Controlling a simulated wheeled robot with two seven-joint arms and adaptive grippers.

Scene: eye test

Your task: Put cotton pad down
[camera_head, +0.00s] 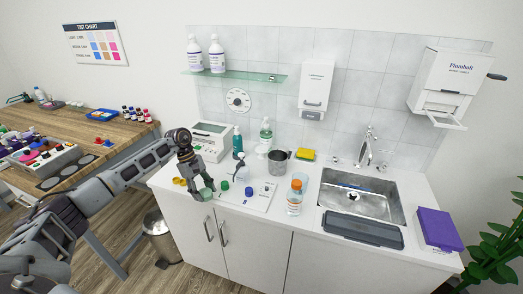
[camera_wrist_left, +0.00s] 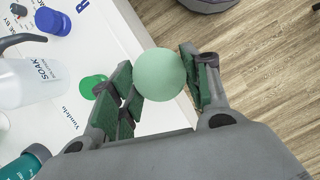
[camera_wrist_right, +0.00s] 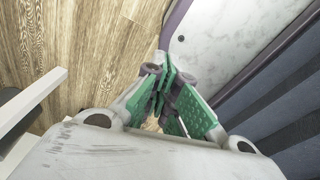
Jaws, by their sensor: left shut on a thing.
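A pale green round cotton pad (camera_wrist_left: 160,75) is held between the fingers of my left gripper (camera_wrist_left: 163,82) in the left wrist view. In the head view my left gripper (camera_head: 198,189) is over the front left edge of the white counter, with the pale green pad (camera_head: 206,193) at its fingertips. I cannot tell whether the pad touches the counter. My right gripper (camera_wrist_right: 168,85) shows only in the right wrist view; its fingers are together with nothing visible between them.
A white printed sheet (camera_head: 262,203) lies on the counter with a green cap (camera_head: 224,185) and a blue cap (camera_head: 249,191). A soak bottle (camera_wrist_left: 30,82) stands close to the left gripper. An orange-capped bottle (camera_head: 294,198) and the sink (camera_head: 358,201) are farther right.

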